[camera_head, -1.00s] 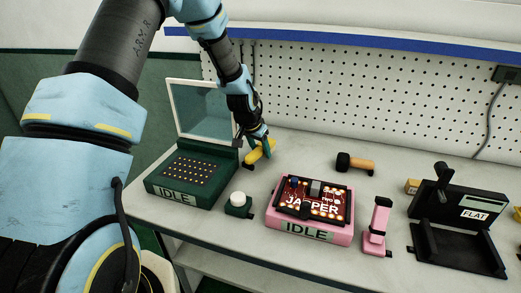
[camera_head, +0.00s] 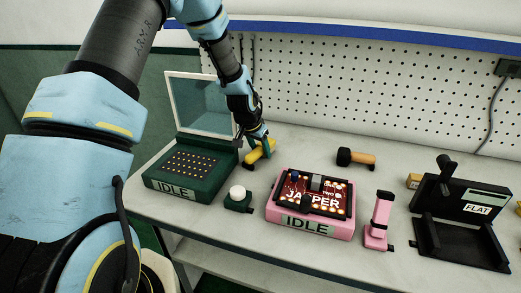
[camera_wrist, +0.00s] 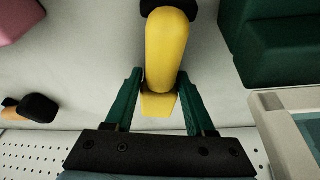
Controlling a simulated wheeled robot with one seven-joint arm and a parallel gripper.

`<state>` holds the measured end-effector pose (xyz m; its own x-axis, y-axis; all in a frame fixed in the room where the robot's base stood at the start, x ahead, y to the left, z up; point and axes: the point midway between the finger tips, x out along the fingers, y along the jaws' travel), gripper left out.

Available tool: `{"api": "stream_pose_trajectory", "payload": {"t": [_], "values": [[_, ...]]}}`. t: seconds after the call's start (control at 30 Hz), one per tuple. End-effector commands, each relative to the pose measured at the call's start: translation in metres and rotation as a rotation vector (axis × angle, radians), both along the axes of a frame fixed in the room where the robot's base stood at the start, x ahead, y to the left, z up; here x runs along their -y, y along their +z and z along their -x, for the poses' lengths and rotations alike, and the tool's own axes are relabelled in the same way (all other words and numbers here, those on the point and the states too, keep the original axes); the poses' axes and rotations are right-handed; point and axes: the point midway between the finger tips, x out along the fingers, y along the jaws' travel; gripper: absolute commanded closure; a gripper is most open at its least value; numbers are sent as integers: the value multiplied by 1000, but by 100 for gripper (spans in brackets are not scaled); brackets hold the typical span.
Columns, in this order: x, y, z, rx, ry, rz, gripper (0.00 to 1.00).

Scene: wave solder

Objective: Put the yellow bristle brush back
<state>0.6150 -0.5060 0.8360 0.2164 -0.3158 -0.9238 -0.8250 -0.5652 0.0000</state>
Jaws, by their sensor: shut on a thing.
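The yellow bristle brush (camera_head: 258,153) is at the back of the bench, just right of the green IDLE machine. My gripper (camera_head: 255,145) is over it with its fingers on either side. In the wrist view the brush (camera_wrist: 168,50) has a rounded yellow body with a dark end at the top edge. My gripper's green fingers (camera_wrist: 158,100) are shut on its narrower yellow end. The dark end is cut off by the picture edge. I cannot tell whether the brush touches the bench.
The green machine (camera_head: 172,192) with its raised lid stands left. A white-topped button (camera_head: 237,194), a pink IDLE fixture (camera_head: 318,228) with a board, a pink stand (camera_head: 378,220), an orange-handled black tool (camera_head: 356,157) and a black FLAT fixture (camera_head: 463,238) stand rightward. The pegboard (camera_head: 380,95) closes the back.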

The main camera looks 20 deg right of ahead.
Motion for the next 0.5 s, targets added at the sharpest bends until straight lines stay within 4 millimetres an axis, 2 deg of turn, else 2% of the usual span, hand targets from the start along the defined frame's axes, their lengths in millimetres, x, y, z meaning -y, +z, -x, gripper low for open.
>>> {"api": "stream_pose_trajectory", "payload": {"t": [0.13, 0.17, 0.43, 0.5], "values": [[0, -3, 0, 1, 0, 1, 97], [0, -2, 0, 1, 0, 1, 42], [0, -2, 0, 0, 0, 0, 12], [0, -2, 0, 0, 0, 0, 10]]}}
